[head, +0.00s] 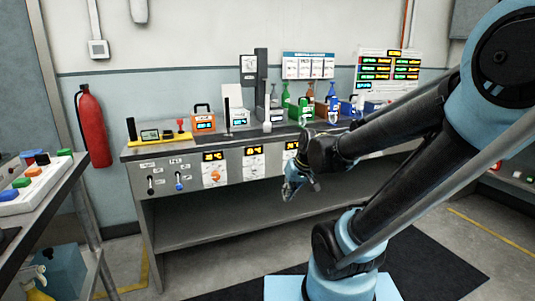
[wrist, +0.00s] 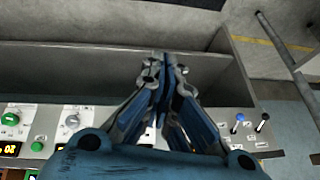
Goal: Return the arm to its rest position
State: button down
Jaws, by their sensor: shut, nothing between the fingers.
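My gripper (head: 291,189) hangs at the end of my arm in the head view, in front of the workbench's front panel and open lower space. In the wrist view my gripper (wrist: 163,62) has its blue fingers drawn together at the tips. Nothing shows between them. My arm reaches in from the right of the head view, with its elbow high and its wrist over the bench's front edge. The wrist hides part of the bench top and panel.
The workbench (head: 190,222) carries bottles and instruments along its back. Its panel has knobs and displays. A red fire extinguisher (head: 92,127) hangs on the left wall. A side table (head: 50,197) with coloured buttons stands at left. Open floor lies in front of the bench.

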jog(key=s+d+f+m+g+h, duration=0.2)
jog(key=s+d+m+h, duration=0.1)
jog(key=s+d, duration=0.9)
jog(key=shift+s+f, duration=0.2)
jog(key=shift+f, duration=0.2)
